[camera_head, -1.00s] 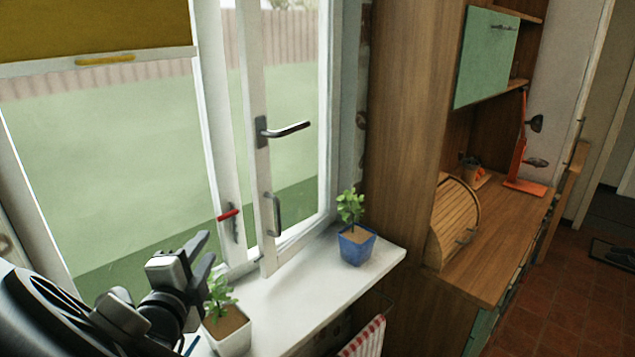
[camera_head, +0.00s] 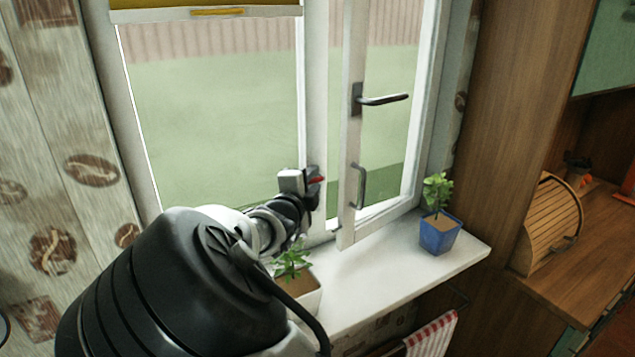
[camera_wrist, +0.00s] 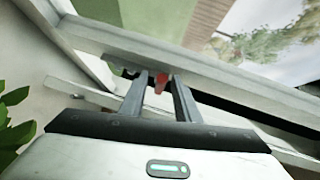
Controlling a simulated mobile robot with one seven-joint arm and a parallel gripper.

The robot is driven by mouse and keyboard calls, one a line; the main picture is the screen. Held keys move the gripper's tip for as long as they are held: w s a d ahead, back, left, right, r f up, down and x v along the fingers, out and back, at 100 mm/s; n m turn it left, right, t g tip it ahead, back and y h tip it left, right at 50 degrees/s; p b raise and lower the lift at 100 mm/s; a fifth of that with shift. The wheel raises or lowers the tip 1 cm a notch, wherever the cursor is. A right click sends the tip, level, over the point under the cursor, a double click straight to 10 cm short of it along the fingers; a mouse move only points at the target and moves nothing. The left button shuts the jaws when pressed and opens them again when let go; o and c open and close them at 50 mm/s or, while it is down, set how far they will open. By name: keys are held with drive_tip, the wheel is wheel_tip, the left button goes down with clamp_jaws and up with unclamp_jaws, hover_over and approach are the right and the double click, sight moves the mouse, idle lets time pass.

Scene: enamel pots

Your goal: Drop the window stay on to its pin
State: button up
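A small red grip (camera_head: 318,180), which looks like part of the window stay, is at the white frame post beside the open sash. It also shows in the wrist view (camera_wrist: 160,83). My gripper (camera_head: 306,184) is at the post, right by the red grip and partly covering it. In the wrist view my gripper's two fingers (camera_wrist: 160,76) are apart, with the red grip between their tips and narrow gaps on both sides. I cannot tell how deep it sits between them. The rest of the stay and its pin cannot be made out.
The white sash (camera_head: 350,150) with a dark handle stands open to the right of my gripper. A plant in a white pot (camera_head: 298,287) is close below my arm on the sill (camera_head: 375,262). A blue pot (camera_head: 438,234) stands further right, with clear sill between.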

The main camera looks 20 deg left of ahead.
drive_tip(key=shift+w, duration=0.1)
clamp_jaws()
drive_tip(key=shift+f, duration=0.15)
